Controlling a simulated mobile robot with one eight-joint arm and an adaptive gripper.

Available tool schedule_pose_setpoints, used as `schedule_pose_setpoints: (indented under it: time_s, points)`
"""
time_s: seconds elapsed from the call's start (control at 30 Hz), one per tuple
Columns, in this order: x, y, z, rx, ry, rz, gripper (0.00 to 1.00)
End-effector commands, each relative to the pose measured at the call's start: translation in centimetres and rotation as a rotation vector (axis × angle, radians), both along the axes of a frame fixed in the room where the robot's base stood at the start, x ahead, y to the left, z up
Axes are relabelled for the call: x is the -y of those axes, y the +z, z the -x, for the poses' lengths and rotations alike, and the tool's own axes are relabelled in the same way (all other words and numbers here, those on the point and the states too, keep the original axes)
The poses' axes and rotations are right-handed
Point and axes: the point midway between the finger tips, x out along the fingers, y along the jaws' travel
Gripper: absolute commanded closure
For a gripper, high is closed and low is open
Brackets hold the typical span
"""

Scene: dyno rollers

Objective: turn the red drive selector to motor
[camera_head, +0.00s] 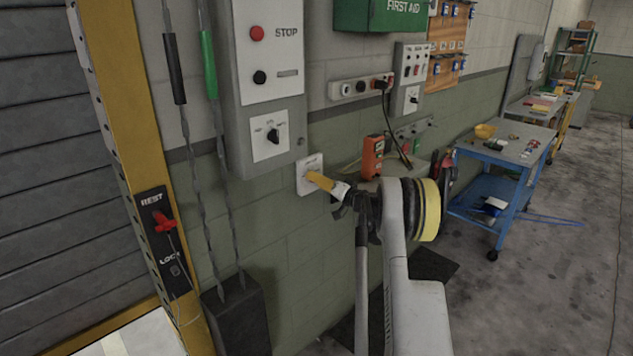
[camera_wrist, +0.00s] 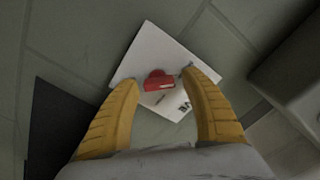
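The red drive selector (camera_wrist: 158,84) is a red knob on a white square plate (camera_wrist: 150,50) on the wall. Dark lettering on the plate shows partly in the wrist view, upside down and too small to read fully. My gripper (camera_wrist: 162,80) is open, with its two yellow fingers on either side of the knob and a visible gap to it on each side. In the head view, the white plate (camera_head: 306,188) sits low on the wall, and my gripper (camera_head: 311,177) reaches it from the right. The fingers hide the red knob there.
A grey control box (camera_head: 271,100) with a STOP button and black selector hangs above left of the plate. An orange handheld meter (camera_head: 372,157) sits on a shelf to the right. A blue cart (camera_head: 505,165) stands farther right. Hanging cables are at left.

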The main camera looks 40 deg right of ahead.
Motion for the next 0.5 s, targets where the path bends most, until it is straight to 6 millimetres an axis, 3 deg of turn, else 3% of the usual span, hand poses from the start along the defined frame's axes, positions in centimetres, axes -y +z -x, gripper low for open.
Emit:
schedule_pose_setpoints:
  time_s: [0.33,0.5]
  points:
    - [0.0,-0.1,0.2,-0.001,0.001,0.0,0.42]
    - [0.3,-0.1,2.4,-0.001,-0.001,0.0,0.42]
